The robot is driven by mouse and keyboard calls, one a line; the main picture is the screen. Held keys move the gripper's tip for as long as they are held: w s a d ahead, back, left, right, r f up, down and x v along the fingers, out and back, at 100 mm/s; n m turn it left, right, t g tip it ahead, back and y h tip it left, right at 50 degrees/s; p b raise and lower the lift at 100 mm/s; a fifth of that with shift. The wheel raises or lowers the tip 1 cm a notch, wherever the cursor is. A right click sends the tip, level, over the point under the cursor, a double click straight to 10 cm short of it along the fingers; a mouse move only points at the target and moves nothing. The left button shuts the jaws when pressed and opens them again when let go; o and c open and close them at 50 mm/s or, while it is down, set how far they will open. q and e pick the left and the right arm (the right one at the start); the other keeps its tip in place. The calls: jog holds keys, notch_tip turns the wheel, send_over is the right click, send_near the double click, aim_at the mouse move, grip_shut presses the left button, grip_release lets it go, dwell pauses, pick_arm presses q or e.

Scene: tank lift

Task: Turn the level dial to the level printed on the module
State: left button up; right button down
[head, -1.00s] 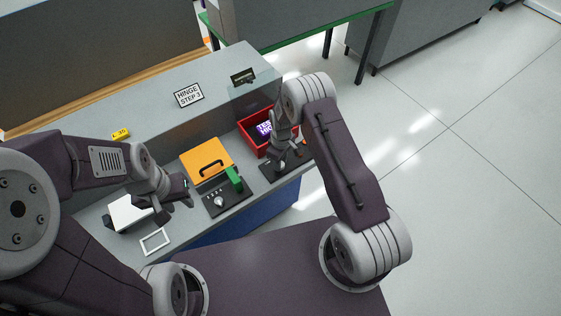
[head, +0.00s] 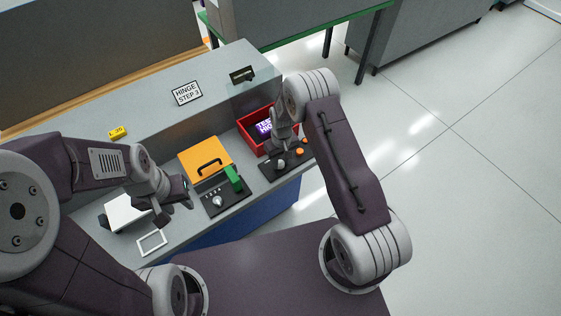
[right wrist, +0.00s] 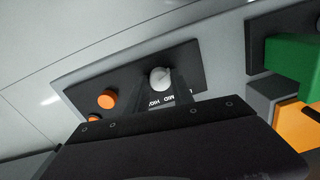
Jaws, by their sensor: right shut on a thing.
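The level dial is a pale round knob (head: 281,164) on a dark panel (head: 267,170) at the front right of the bench. In the right wrist view the knob (right wrist: 160,77) sits between the fingertips, with printed words beside it, partly hidden; "MID" reads. My right gripper (head: 285,147) is shut on the dial, pointing down at the panel. A purple piece with white lettering (head: 264,127), perhaps the module, lies in the red tray; its text is partly hidden and I cannot read a level. My left gripper (head: 174,206) is open and empty above the bench's left part.
Orange buttons (head: 300,152) are on the dial's panel. The red tray (head: 246,140) stands behind it. Left of it are a second panel (head: 227,204) with a green lever (head: 233,179) and an orange lid (head: 199,151) with a black handle. A white frame (head: 153,242) lies front left.

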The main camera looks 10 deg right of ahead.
aim_at(282, 162)
jog(key=shift+w+r+m, duration=0.1)
jog(key=shift+w+m, duration=0.05)
jog(key=shift+m, duration=0.85)
jog(key=c, duration=1.2)
grip_release()
jog(key=shift+o, duration=0.5)
notch_tip(282, 162, up, 9)
jog(key=b, duration=0.1)
jog(key=shift+d, duration=0.15)
